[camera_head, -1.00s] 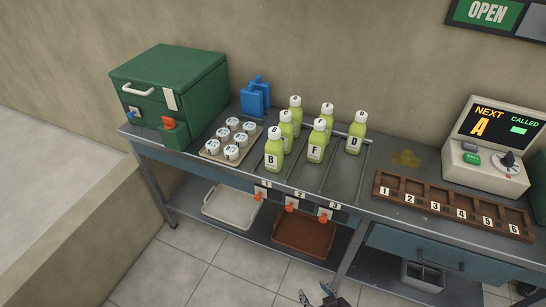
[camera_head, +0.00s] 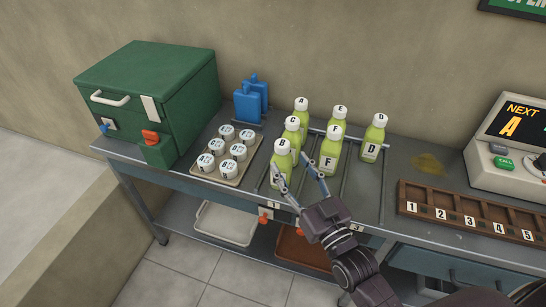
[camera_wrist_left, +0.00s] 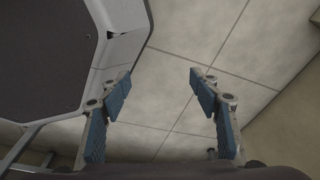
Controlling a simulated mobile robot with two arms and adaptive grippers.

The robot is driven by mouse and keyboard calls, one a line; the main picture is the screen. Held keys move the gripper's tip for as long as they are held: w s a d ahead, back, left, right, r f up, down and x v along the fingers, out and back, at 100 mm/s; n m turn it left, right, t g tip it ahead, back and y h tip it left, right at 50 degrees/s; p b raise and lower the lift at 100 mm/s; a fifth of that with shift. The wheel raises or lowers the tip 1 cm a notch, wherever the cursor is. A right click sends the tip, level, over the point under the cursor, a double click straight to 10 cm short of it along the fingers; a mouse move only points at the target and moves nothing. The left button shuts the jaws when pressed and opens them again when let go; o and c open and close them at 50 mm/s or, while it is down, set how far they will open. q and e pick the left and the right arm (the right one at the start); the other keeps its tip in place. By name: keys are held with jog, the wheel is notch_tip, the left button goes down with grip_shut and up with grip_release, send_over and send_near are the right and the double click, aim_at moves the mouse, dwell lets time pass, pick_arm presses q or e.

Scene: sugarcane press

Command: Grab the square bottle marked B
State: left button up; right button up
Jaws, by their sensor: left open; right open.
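The square bottle marked B (camera_head: 283,157) is green with a white cap. It stands upright at the front of the left lane of the bottle rack, its label partly hidden by a finger. My right gripper (camera_head: 294,167) is open and empty. Its fingers point at the rack, one over the front of B and the other between B and the bottle marked F (camera_head: 331,150). I cannot tell whether they touch. My left gripper (camera_wrist_left: 161,82) is open and empty above the tiled floor in the left wrist view.
Several other green bottles stand close behind and right of B, including D (camera_head: 374,140). A tray of white lidded cups (camera_head: 232,181) is to the left, with blue containers (camera_head: 251,100) behind. A numbered wooden rack (camera_head: 470,213) is at right.

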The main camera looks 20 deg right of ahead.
aim_at(286, 154)
jog(key=x, duration=0.1)
jog(key=p+x, duration=0.1)
jog(key=x, duration=0.1)
jog(key=shift+d+r, duration=0.15)
jog(key=shift+r, duration=0.15)
jog(key=shift+d+x, duration=0.1)
jog(key=shift+x, duration=0.5)
jog(key=shift+d+x, duration=0.15)
jog(key=shift+x, duration=0.45)
jog(key=shift+w+a+f, duration=0.15)
jog(key=shift+w+a, duration=0.1)
jog(key=shift+w, duration=0.25)
jog(key=c, duration=1)
grip_shut()
pick_arm(q)
jog(key=s, duration=0.6)
jog(key=shift+s+d+r+g, duration=0.15)
jog(key=shift+d+r+g, duration=0.1)
jog(key=shift+r+g, duration=0.2)
jog(key=shift+w, duration=0.45)
